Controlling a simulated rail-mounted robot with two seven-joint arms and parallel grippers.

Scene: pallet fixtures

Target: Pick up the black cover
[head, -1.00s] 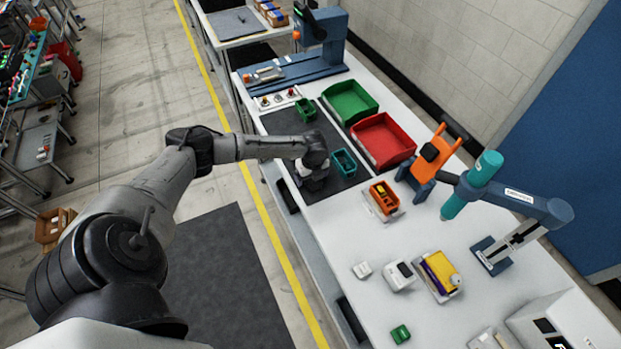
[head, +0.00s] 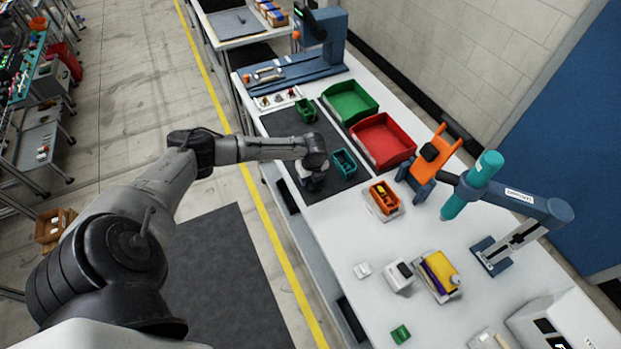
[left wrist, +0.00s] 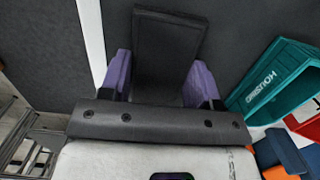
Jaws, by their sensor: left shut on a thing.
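The black cover (left wrist: 166,48) shows in the left wrist view as a dark, flat, rectangular piece with a raised rim. It sits between the two purple fingers of my left gripper (left wrist: 162,82), which is shut on it. In the head view my left gripper (head: 312,183) points down over the front edge of the dark mat (head: 283,124) on the white table. The cover is hidden under the wrist there. I cannot tell whether it touches the mat. My right gripper is not in view.
A teal bin (head: 344,162) stands close to the right of my left gripper and also shows in the left wrist view (left wrist: 275,82). A small green bin (head: 306,110), a green tray (head: 350,101) and a red tray (head: 383,141) lie beyond. An orange bin (head: 384,198) stands nearer.

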